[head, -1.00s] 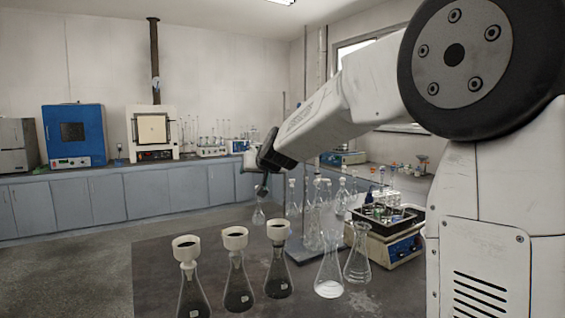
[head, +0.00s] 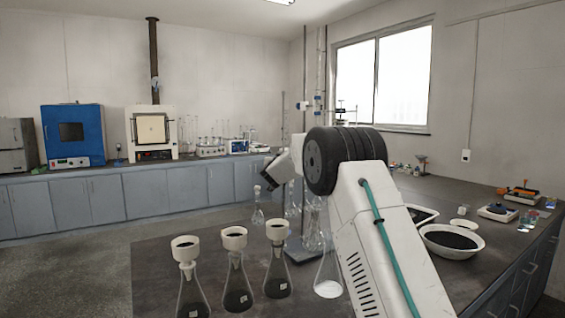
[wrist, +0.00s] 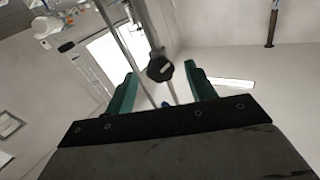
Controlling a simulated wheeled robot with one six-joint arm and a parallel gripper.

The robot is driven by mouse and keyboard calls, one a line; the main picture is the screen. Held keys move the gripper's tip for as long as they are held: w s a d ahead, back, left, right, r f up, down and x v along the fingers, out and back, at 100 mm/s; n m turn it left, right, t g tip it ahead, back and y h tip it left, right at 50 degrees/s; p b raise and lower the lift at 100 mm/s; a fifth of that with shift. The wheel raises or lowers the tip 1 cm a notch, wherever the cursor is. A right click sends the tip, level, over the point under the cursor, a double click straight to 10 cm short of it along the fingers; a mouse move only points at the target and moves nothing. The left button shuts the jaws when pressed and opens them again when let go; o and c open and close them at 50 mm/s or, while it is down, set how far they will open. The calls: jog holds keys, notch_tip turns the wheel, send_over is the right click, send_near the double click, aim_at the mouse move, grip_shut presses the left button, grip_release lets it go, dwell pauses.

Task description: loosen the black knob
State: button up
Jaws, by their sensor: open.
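The black knob (wrist: 160,67) shows in the wrist view, lobed and dark, beside a metal rod (wrist: 136,42). My gripper (wrist: 160,74) is open, with one green finger on each side of the knob in the picture. Clear gaps show between the knob and both fingers, and nothing is held. I cannot tell how far beyond the fingertips the knob lies. In the head view my arm's dark end shows left of the large black joint, and its fingers cannot be made out. I cannot pick out the knob there.
In the head view, several flasks with white funnels, one a dark-filled flask (head: 235,270), stand at the bench front. A clear flask (head: 328,275) stands close by my arm. A vertical rod stand (head: 304,75) rises behind. A white basin (head: 451,240) sits at right.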

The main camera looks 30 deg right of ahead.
jog(key=shift+x, duration=0.85)
jog(key=c, duration=1)
jog(key=shift+o, duration=0.2)
jog(key=shift+n, duration=0.8)
jog(key=o, duration=1)
jog(key=shift+c, duration=0.2)
jog(key=shift+a, duration=0.1)
jog(key=v, duration=0.7)
jog(key=shift+s+a, duration=0.2)
jog(key=shift+s, duration=0.15)
